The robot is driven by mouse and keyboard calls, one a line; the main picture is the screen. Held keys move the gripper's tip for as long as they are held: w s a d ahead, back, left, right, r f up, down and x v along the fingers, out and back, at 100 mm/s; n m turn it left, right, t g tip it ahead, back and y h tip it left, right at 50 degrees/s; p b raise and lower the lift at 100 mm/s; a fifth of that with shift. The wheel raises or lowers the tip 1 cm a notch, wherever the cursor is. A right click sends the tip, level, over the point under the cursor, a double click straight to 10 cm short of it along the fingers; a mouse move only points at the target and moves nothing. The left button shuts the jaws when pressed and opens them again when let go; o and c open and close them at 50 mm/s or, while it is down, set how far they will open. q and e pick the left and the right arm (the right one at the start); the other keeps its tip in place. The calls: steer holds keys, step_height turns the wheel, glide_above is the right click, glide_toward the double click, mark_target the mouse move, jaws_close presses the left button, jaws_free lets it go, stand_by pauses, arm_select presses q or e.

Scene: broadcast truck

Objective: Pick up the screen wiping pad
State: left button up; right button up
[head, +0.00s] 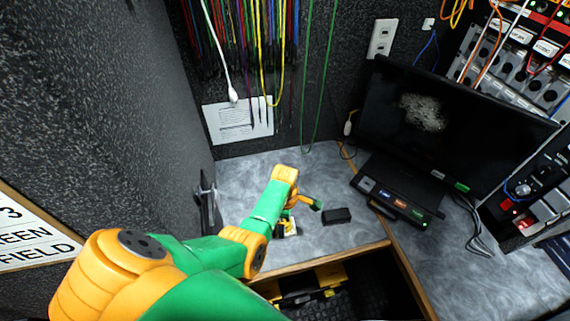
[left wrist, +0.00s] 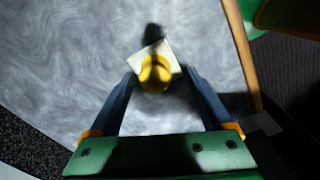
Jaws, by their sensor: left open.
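The screen wiping pad appears in the left wrist view as a pale, roughly square pad with a round yellow knob (left wrist: 155,72) on top. It sits on the grey marbled desk (left wrist: 60,60), turned at an angle. My left gripper (left wrist: 160,79) is open, with one blue fingertip on each side of the pad; contact with it is not clear. In the head view my left gripper (head: 287,222) is low over the desk, mostly hidden by my arm, and a bit of the pale pad (head: 291,233) shows beside it. My right gripper is in neither view.
A small black block (head: 336,216) lies right of my left gripper. A dark upright panel (head: 206,200) stands to its left. A monitor (head: 440,125) and a button box (head: 391,202) are at the right. The desk's wooden front edge (head: 340,258) is close by.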

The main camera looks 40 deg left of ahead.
arm_select(q)
steer(key=shift+w+a+f, duration=0.1)
steer(key=shift+f, duration=0.8)
steer(key=shift+w+a+f, duration=0.2)
steer(key=shift+w, duration=0.05)
steer(key=shift+s+d+r, duration=0.1)
steer(key=shift+s+r, duration=0.05)
steer(key=c, duration=0.8)
jaws_close()
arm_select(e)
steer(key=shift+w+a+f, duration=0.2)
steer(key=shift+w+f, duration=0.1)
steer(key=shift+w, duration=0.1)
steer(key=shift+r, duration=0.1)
